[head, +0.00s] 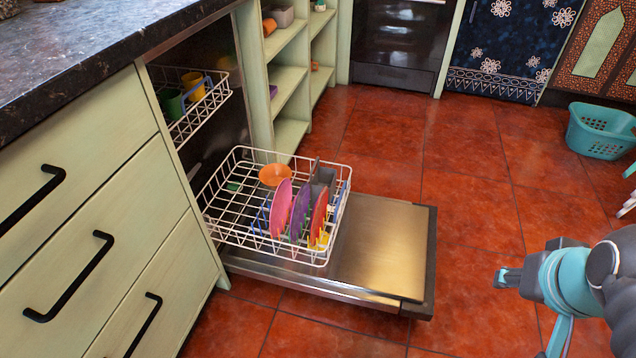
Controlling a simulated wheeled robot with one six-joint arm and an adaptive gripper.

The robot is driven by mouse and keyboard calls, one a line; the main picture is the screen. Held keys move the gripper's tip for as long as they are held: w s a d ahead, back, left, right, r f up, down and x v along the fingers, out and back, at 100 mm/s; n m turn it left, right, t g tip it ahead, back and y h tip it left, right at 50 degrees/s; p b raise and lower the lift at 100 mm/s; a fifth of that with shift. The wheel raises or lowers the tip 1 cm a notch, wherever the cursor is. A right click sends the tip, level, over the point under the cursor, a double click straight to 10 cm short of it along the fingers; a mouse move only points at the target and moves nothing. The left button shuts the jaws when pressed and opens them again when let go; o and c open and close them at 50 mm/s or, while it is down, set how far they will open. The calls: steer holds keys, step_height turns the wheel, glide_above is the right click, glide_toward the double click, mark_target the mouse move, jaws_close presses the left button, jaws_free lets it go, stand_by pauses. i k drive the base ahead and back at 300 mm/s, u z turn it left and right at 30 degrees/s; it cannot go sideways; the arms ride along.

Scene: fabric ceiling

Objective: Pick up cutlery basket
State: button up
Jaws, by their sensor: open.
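A grey box-like holder (325,177), which looks like the cutlery basket, stands at the back right of the white lower dishwasher rack (343,212). Plates partly hide it, and I cannot make out its handle or contents. My gripper (503,278) is at the right of the head view, over the red floor tiles. It is open and empty, well apart from the rack and the basket.
Pink, purple and red plates (301,208) stand upright beside the basket, with an orange bowl (275,174) behind. The open dishwasher door (385,250) lies flat. Drawers (95,210) border the left. A teal laundry basket (598,132) stands far right. Floor between is clear.

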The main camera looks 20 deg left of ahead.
mark_target(323, 176)
steer(key=i, duration=0.35)
steer(key=u, duration=1.15)
steer(key=k, duration=1.05)
steer(key=u, duration=0.8)
steer(key=i, duration=1.35)
steer(key=z, duration=0.95)
steer(key=i, duration=0.25)
steer(key=z, duration=0.2)
